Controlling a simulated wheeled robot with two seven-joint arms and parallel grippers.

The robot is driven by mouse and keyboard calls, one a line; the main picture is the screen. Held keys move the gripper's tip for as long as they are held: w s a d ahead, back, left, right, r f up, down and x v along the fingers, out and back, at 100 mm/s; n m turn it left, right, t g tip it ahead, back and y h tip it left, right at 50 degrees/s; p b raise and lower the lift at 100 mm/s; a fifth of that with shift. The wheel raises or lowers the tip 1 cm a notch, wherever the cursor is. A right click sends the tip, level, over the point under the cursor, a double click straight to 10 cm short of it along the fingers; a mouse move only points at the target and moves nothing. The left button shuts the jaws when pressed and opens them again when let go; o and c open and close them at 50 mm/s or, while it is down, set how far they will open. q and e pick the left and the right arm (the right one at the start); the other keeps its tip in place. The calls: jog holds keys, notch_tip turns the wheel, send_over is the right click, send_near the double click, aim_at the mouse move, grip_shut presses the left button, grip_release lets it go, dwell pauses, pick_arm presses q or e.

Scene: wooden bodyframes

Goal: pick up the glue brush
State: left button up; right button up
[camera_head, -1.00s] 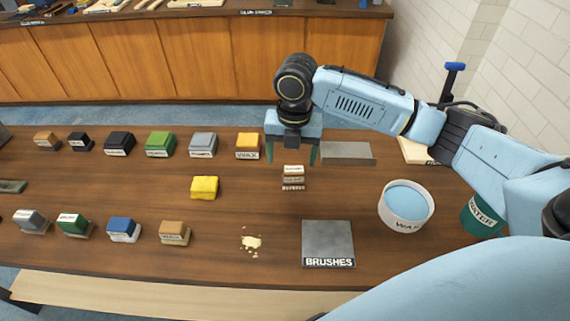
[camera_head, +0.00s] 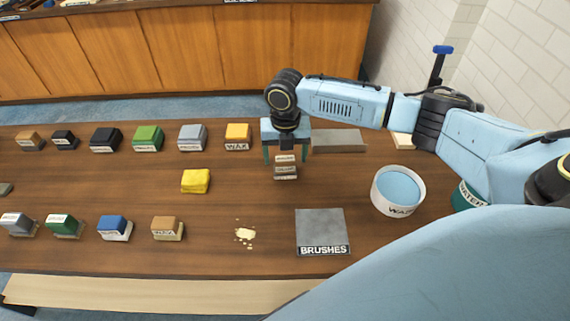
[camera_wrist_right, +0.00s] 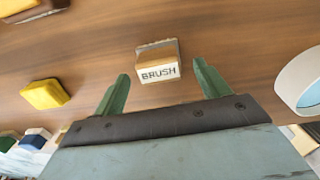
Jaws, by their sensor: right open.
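A small stacked block with pale labels (camera_head: 285,172) stands on the dark wooden table, below and just in front of my right gripper (camera_head: 286,154). In the right wrist view the block (camera_wrist_right: 157,62) shows a label reading BRUSH, with a brown body. I cannot read the word glue on it. My right gripper (camera_wrist_right: 161,76) is open and empty, its two green fingers pointing toward the block, one on either side of it in the picture. The block is not gripped. My left gripper is not in view.
A grey BRUSHES pad (camera_head: 322,225) lies in front. A WAX tub (camera_head: 397,190) and a green WATER pot (camera_head: 464,196) stand right. A grey slab (camera_head: 338,141) lies behind. A yellow block (camera_head: 196,181), pale crumbs (camera_head: 244,234) and rows of labelled blocks lie left.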

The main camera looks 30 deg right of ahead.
aim_at(285, 158)
jog(key=shift+w+f, duration=0.1)
jog(key=shift+f, duration=1.3)
jog(key=c, duration=1.1)
jog(key=shift+o, duration=0.2)
jog(key=shift+r, duration=0.15)
notch_tip(285, 158, up, 10)
jog(key=shift+f, duration=0.1)
